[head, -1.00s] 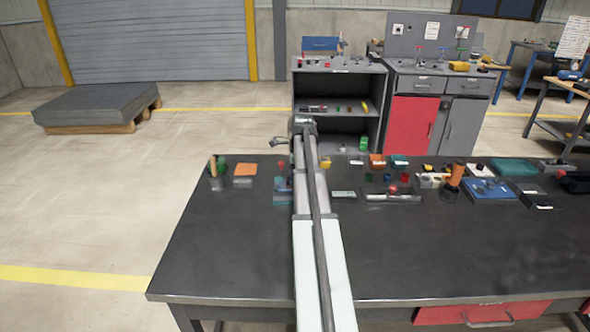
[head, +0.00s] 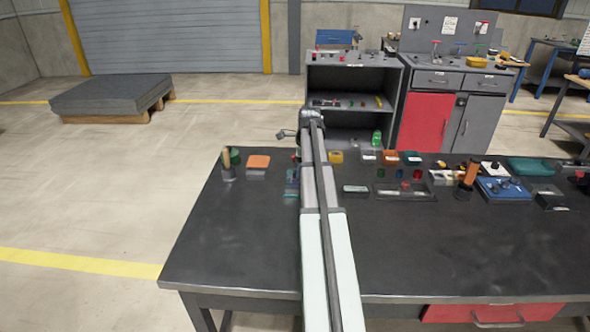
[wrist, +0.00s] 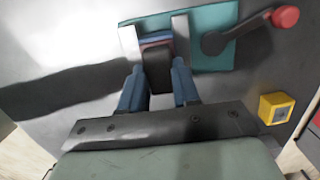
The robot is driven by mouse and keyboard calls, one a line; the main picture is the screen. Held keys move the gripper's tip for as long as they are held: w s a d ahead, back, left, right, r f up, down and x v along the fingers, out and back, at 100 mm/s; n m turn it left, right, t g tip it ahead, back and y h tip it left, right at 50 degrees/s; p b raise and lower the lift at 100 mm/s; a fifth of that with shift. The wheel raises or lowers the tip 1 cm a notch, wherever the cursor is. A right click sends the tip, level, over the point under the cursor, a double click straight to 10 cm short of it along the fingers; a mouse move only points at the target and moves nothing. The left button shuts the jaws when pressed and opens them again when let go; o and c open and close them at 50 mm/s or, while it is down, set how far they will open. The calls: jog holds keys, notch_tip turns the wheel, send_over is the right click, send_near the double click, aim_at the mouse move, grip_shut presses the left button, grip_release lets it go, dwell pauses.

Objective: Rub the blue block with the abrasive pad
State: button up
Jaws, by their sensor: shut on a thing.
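In the wrist view my gripper (wrist: 158,74) has its blue fingers shut on a dark block-shaped pad (wrist: 157,72) with a reddish-brown face at its far end. The blue block (wrist: 155,37) shows as a narrow strip just beyond the pad, between two grey jaws on a teal base plate (wrist: 214,54). The pad's reddish face appears to be against or very near the block; contact cannot be made out. Most of the block is hidden by the pad. In the head view my arm hides the gripper, pad and block; part of the teal fixture (head: 291,189) shows.
A red-knobbed lever (wrist: 284,17) sticks out right of the jaws. A yellow box (wrist: 276,108) stands nearby. The bench front is clear.

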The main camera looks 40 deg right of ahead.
jog(key=shift+s+d, duration=0.6)
jog(key=r, duration=0.2)
jog(key=shift+s+d+r, duration=0.2)
jog(key=shift+d+r, duration=0.05)
jog(key=shift+r, duration=2.85)
